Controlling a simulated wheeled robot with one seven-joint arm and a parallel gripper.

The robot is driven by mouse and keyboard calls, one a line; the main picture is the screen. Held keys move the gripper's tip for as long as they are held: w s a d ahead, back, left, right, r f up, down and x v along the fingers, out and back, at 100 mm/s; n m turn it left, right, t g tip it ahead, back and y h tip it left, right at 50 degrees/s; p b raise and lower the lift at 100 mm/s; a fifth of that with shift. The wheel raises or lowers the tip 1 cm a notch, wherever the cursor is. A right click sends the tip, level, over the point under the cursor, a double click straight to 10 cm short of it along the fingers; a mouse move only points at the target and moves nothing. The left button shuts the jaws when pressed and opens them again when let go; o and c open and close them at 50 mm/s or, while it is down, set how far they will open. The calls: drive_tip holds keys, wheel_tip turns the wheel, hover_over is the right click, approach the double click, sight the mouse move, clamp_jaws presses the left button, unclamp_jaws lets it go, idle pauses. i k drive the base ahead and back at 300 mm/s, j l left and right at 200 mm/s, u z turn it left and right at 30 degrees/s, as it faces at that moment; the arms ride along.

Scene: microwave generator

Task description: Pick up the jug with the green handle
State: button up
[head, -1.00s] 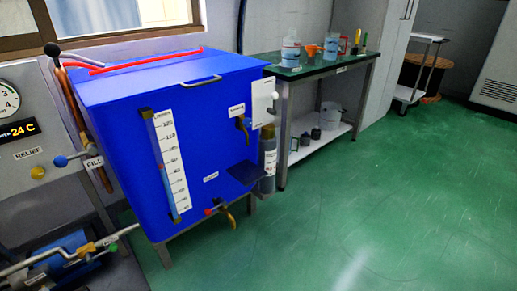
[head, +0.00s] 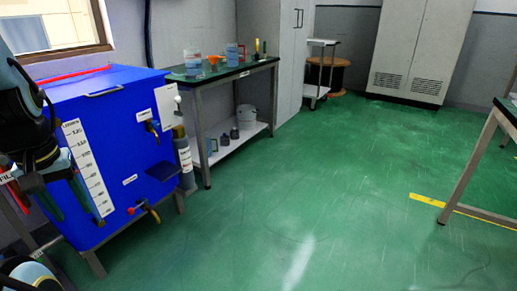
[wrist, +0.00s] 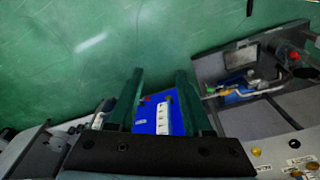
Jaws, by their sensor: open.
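Two clear jugs stand on the green-topped bench in the head view. The left jug (head: 193,63) holds bluish liquid, and the right jug (head: 232,55) stands beyond an orange funnel. A small bluish jug (head: 212,146) is on the bench's lower shelf. At this size I cannot tell which handle is green. My gripper (wrist: 160,74) is open and empty in the wrist view, its two dark green fingers pointing down over the floor and a blue tank. In the head view my arm is at the left edge, in front of the tank and well away from the jugs.
The blue tank (head: 110,110) with a level scale and taps stands left of the bench (head: 225,75). A grey bottle (head: 184,158) is beside it. The orange funnel (head: 214,61) sits between the jugs. Another table (head: 480,150) is at right. The green floor between is clear.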

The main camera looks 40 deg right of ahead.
sight(209, 146)
drive_tip(key=i+l+z, duration=0.35)
drive_tip(key=l, duration=0.25)
drive_tip(key=i+l+z, duration=0.4)
drive_tip(key=i+l, duration=0.3)
drive_tip(key=l, duration=0.15)
